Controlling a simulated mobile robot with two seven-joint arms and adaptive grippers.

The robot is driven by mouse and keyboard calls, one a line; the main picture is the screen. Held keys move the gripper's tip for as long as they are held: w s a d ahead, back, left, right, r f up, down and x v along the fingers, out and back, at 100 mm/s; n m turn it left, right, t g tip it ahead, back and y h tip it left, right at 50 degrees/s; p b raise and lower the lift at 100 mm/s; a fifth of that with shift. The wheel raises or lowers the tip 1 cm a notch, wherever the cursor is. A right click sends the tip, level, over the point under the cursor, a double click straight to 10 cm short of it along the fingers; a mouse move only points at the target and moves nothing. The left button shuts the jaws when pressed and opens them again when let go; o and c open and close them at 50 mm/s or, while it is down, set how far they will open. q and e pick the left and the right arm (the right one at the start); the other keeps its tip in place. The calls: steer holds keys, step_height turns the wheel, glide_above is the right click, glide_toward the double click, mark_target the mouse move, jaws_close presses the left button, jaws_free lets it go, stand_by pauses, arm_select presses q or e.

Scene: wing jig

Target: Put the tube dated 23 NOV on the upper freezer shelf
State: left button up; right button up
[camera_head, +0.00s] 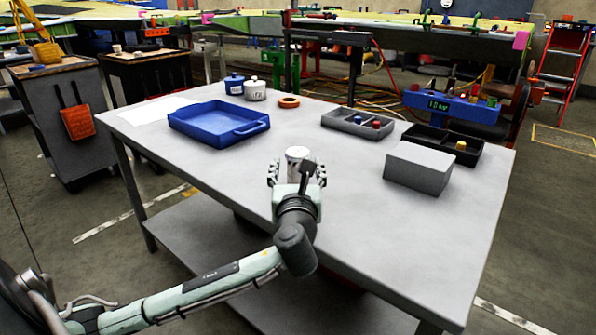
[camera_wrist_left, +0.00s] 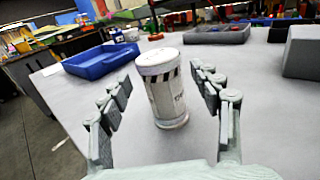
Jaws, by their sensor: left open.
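A white cylinder with a black-and-white striped band (camera_wrist_left: 165,92) stands upright on the table; it also shows in the head view (camera_head: 298,153). Its dark marking is too small to read, so I cannot tell whether it is the tube dated 23 NOV. My left gripper (camera_head: 297,174) is open, with its fingers on both sides of the cylinder. In the left wrist view, gaps show between the cylinder and both fingers (camera_wrist_left: 158,92). I cannot make out a freezer shelf in either view. My right gripper is not in view.
The grey table (camera_head: 350,215) holds a blue tray (camera_head: 218,133), a blue jar (camera_head: 234,85), a white jar (camera_head: 255,91) and an orange ring (camera_head: 289,102). A grey divided tray (camera_head: 345,127), a black tray (camera_head: 470,154) and a grey box (camera_head: 418,167) stand right. The front middle is clear.

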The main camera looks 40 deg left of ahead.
mark_target(297, 165)
arm_select(q)
steer(key=shift+x, duration=1.55)
steer(key=shift+r, duration=0.15)
steer(key=shift+c, duration=0.3)
jaws_close()
